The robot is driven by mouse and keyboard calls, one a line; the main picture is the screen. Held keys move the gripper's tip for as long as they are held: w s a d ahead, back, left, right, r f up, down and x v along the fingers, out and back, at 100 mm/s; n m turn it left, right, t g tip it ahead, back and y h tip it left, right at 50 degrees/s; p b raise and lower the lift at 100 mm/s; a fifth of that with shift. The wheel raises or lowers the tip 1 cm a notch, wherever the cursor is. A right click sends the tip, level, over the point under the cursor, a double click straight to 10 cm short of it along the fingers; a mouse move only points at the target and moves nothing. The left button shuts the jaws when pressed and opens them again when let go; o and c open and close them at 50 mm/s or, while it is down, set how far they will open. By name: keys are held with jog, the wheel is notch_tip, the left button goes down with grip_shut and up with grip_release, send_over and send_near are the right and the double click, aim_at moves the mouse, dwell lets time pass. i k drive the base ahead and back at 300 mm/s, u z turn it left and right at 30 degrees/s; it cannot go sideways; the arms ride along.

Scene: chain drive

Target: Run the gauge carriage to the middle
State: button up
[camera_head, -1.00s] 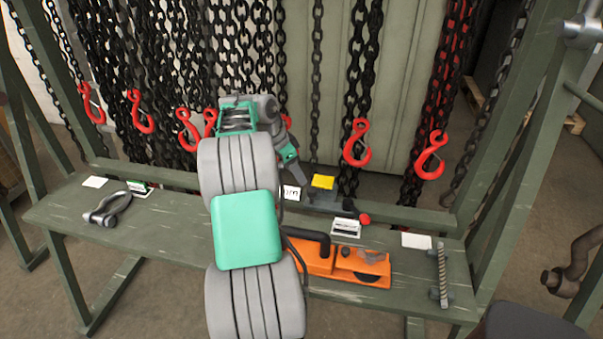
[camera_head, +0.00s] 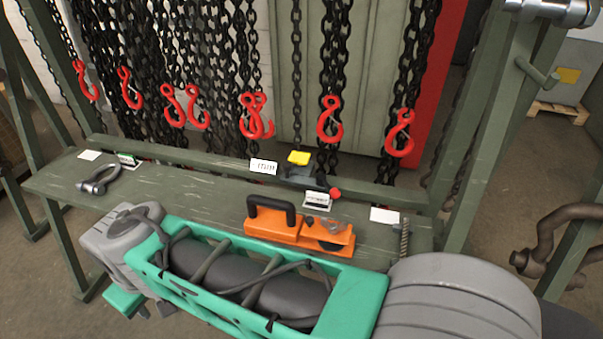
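I cannot tell for certain which part is the gauge carriage. A small dark grey block with a yellow top (camera_head: 298,158) sits at the bench's back rail, below a thin hanging chain (camera_head: 296,75); it may be the carriage. A white label with dark marks (camera_head: 263,166) is left of it. A red knob (camera_head: 335,194) is to its front right, beside a small printed card (camera_head: 315,199). My arm crosses the foreground, and my gripper end (camera_head: 150,306) is at the lower left, in front of the bench and away from the block. Its fingers are mostly hidden.
The green bench (camera_head: 190,195) carries a grey shackle (camera_head: 98,180), an orange tool with a black handle (camera_head: 275,228) and a threaded rod (camera_head: 404,238). Red hooks (camera_head: 330,118) hang on chains behind. A crank-like handle (camera_head: 537,73) is on the right post.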

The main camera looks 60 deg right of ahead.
aim_at(291, 175)
jog(key=z, duration=0.25)
jog(key=i, duration=0.9)
jog(key=u, duration=0.25)
